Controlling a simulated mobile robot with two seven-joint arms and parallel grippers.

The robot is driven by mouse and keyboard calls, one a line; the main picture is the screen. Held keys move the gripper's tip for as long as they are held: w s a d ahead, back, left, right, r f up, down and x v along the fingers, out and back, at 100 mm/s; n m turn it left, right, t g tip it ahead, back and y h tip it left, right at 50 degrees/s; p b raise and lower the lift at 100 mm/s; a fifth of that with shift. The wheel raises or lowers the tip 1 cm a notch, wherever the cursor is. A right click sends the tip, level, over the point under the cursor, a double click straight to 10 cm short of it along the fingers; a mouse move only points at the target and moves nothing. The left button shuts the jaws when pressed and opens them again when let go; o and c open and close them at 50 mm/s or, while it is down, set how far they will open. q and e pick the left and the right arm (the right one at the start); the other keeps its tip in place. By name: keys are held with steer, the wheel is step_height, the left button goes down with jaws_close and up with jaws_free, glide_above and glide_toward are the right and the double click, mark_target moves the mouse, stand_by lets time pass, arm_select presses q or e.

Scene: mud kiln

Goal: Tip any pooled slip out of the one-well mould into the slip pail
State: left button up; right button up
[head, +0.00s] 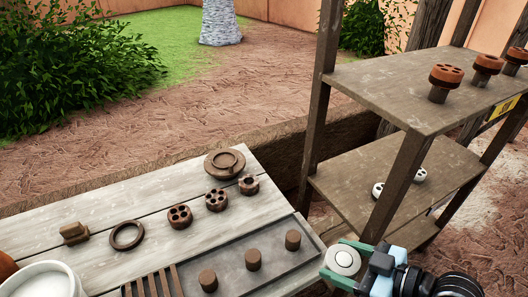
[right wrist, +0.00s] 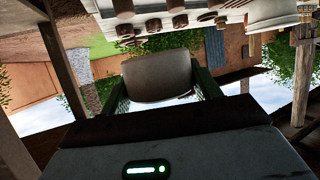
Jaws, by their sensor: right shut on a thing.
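My right gripper (head: 347,266) is at the lower right of the head view, beyond the table's right edge. Its green fingers are shut on a pale round piece with a single small hollow in its top, which looks like the one-well mould (head: 344,258). The mould's side shows dull grey-brown between the fingers in the right wrist view (right wrist: 158,76). I cannot tell whether slip lies in the hollow. A white-rimmed pail (head: 70,272) with pale contents, likely the slip pail, stands at the table's lower left, partly cut off and far from the mould. My left gripper is not in view.
The plank table (head: 150,205) holds a brown ring (head: 127,235), a block (head: 74,233), several holed brown pieces (head: 216,200), a round stepped piece (head: 225,163) and a dark tray (head: 224,256) with three brown plugs. A wooden shelf rack (head: 400,85) stands close right.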

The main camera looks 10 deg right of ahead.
mark_target(339, 252)
steer(key=w+f+m+t+h, duration=0.1)
steer(key=w+m+h, duration=0.1)
steer(key=shift+d+f+m+t+h, duration=0.25)
steer(key=shift+f+m+t+h, duration=0.05)
steer(key=shift+f+t, duration=0.1)
steer(key=shift+w+d+f+m+t+h, duration=0.15)
steer(key=shift+w+f+m+t+h, duration=0.15)
steer(key=shift+m+h, duration=0.25)
steer(key=shift+w+d+f+m+t+h, duration=0.1)
steer(key=shift+w+f+m+t+h, duration=0.15)
steer(key=shift+w+m+h, duration=0.25)
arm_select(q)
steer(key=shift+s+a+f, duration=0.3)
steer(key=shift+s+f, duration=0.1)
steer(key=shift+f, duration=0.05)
arm_select(e)
steer(key=h, duration=0.1)
steer(key=m+h, duration=0.2)
steer(key=shift+w+d+f+m+t, duration=0.25)
steer(key=shift+w+t, duration=0.1)
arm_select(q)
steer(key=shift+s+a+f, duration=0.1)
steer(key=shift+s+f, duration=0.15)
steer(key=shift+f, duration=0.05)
arm_select(e)
steer(key=shift+w+d+m+h, duration=0.15)
steer(key=shift+d+m+h, duration=0.05)
steer(key=shift+m+h, duration=0.55)
